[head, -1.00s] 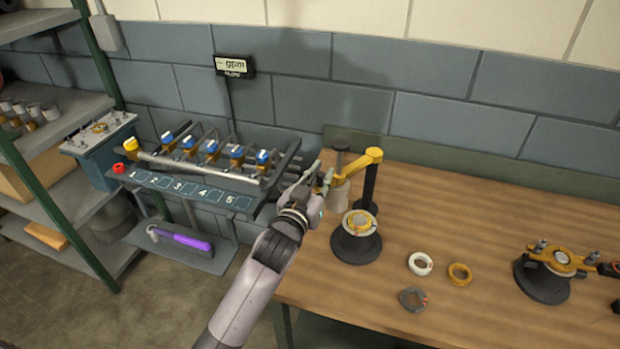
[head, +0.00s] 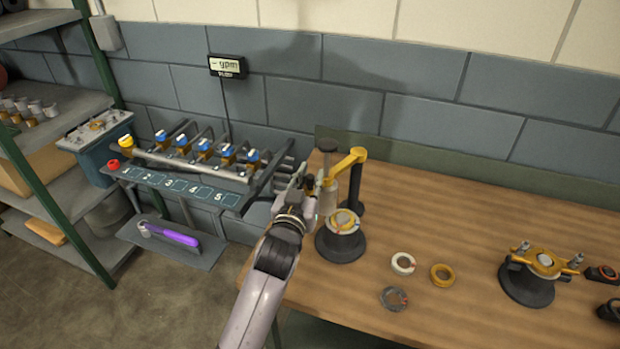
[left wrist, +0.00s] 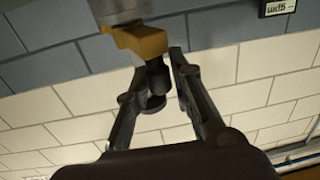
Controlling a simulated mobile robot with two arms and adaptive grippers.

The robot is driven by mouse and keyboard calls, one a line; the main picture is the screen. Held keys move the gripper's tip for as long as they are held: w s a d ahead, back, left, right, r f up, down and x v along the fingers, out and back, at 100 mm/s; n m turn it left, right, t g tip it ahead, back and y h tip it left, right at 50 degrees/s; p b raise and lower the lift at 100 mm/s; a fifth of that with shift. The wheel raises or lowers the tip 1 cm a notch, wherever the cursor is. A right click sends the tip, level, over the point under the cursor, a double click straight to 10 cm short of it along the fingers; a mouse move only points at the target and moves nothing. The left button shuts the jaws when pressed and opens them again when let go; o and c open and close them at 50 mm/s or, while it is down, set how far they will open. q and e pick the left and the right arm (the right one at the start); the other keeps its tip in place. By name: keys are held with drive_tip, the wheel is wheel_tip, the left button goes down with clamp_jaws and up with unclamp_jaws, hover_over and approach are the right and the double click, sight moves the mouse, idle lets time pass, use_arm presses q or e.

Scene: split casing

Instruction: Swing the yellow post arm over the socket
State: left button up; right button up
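A dark post (head: 355,190) stands on the table, and its yellow post arm (head: 350,161) reaches left and toward me. A dark knob (head: 327,146) stands above the arm's free end, and a pale cylinder (head: 325,200) hangs below it. The likely socket is a dark cone-shaped base with a yellow ring (head: 341,222), in front of the post. My left gripper (head: 313,184) is at the arm's free end. In the left wrist view its fingers (left wrist: 156,65) stand apart on either side of a dark stem below a yellow part (left wrist: 140,40); firm contact is not clear. My right gripper is out of view.
A white ring (head: 403,264), a yellow ring (head: 442,274) and a grey ring (head: 394,298) lie on the table (head: 450,225). A second dark base (head: 527,285) with a yellow top stands at right. A valve rack (head: 190,185) is at left.

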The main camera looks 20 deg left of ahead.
use_arm(q)
drive_tip(key=shift+o, duration=1.4)
drive_tip(key=shift+f, duration=0.1)
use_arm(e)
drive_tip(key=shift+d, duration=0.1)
use_arm(q)
drive_tip(key=shift+s, duration=0.1)
drive_tip(key=s, duration=1.2)
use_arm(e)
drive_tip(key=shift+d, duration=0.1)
